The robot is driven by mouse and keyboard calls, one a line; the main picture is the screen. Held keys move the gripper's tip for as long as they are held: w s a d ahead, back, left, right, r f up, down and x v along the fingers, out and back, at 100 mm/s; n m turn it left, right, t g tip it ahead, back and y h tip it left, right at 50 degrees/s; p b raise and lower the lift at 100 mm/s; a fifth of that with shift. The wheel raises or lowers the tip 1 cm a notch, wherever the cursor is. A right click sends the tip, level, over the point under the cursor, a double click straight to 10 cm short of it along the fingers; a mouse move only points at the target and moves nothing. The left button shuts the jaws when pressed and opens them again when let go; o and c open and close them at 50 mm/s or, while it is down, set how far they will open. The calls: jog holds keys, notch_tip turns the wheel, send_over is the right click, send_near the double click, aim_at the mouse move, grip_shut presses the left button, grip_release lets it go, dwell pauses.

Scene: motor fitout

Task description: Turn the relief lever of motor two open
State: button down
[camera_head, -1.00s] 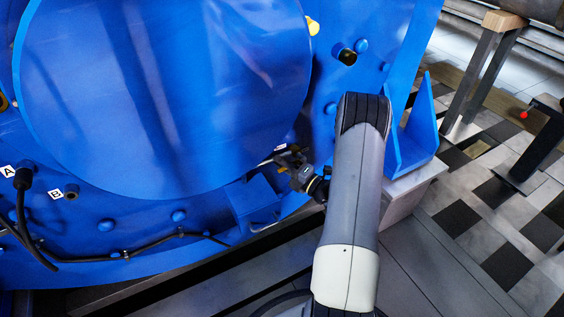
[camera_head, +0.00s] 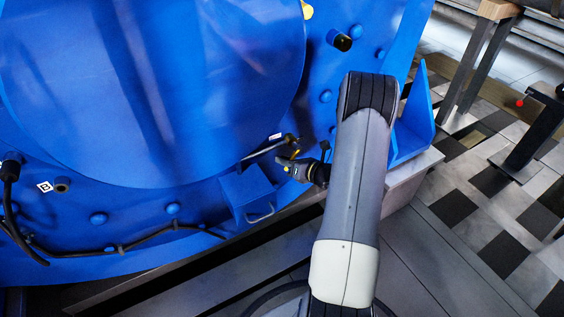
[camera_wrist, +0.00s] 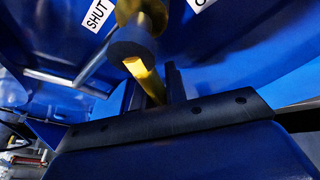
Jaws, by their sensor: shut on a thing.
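The relief lever (camera_wrist: 147,78) is a yellow bar on a dark round valve body (camera_wrist: 132,48) in the wrist view. My gripper (camera_wrist: 157,88) is shut on the lever, with dark fingers on either side of it. A SHUT label (camera_wrist: 98,15) is at the upper left of the valve, and a second label, cut off at the frame's top, is to its right. In the head view, my gripper (camera_head: 286,164) is at the lower right of the big blue motor (camera_head: 150,90), beside the small valve and its thin pipe. The lever is mostly hidden there.
A blue box with a wire handle (camera_head: 248,194) is just left of my gripper. A black-ended stub (camera_head: 343,42) sticks out above. A blue bracket (camera_head: 412,125) is close on the right. A cable (camera_head: 150,238) runs along the motor's lower edge. The tiled floor at right is partly clear.

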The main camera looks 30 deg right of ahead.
jog(key=shift+d+f+n+g+h+b, duration=0.3)
jog(key=shift+d+n+h+b, duration=0.45)
jog(key=shift+n+b, duration=0.3)
jog(key=shift+d+f+n+g+h+b, duration=0.25)
jog(key=shift+d+n+h+b, duration=0.5)
jog(key=shift+n+b, duration=0.3)
jog(key=c, duration=1.4)
grip_release()
jog(key=shift+r, duration=0.1)
jog(key=shift+c, duration=0.2)
jog(key=p+v, duration=0.3)
jog(key=v, duration=0.7)
jog(key=shift+s, duration=0.4)
jog(key=shift+d, duration=0.1)
